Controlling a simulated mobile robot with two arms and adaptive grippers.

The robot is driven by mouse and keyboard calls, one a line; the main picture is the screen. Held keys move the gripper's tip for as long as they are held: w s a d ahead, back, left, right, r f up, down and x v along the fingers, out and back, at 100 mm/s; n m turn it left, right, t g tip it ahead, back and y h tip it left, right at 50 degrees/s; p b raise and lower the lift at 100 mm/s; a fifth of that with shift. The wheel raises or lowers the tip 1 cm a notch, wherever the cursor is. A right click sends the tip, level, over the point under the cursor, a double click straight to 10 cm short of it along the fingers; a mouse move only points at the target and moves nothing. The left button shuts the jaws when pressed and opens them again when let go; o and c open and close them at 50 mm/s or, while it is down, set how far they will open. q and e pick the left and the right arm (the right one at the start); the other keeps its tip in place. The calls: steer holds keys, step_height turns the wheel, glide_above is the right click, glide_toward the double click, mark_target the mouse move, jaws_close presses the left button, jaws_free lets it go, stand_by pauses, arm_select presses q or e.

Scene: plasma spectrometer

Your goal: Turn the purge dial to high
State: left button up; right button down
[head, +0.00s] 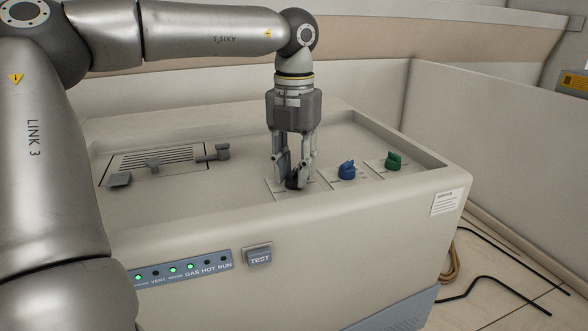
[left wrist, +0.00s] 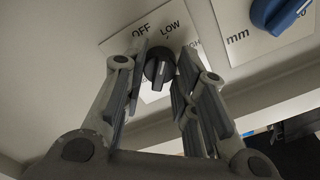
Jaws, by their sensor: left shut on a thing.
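The purge dial is a black knob (head: 292,181) on a white label plate, recessed in the top of the beige machine. In the left wrist view the knob (left wrist: 159,68) has OFF and LOW printed above it and a partly hidden "GH" label to its right. Its white line seems to point roughly towards LOW. My left gripper (head: 293,178) points down from above, with its fingers (left wrist: 160,82) shut on the sides of the knob. My right gripper is not in view.
A blue knob (head: 347,170) and a green knob (head: 393,161) stand to the right of the black one. Grey latches (head: 152,164) and a vent grille lie to the left. The front has a TEST button (head: 259,257) and a light strip (head: 184,272) with several green lights lit.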

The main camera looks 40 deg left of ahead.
mark_target(294, 171)
arm_select(q)
steer(key=m, duration=0.4)
steer(key=shift+m, duration=0.3)
steer(key=shift+r+m, duration=0.1)
steer(key=shift+m, duration=2.5)
steer(key=o, duration=1.1)
steer(key=shift+s, duration=0.1)
steer(key=shift+c, duration=0.2)
step_height(294, 171, up, 12)
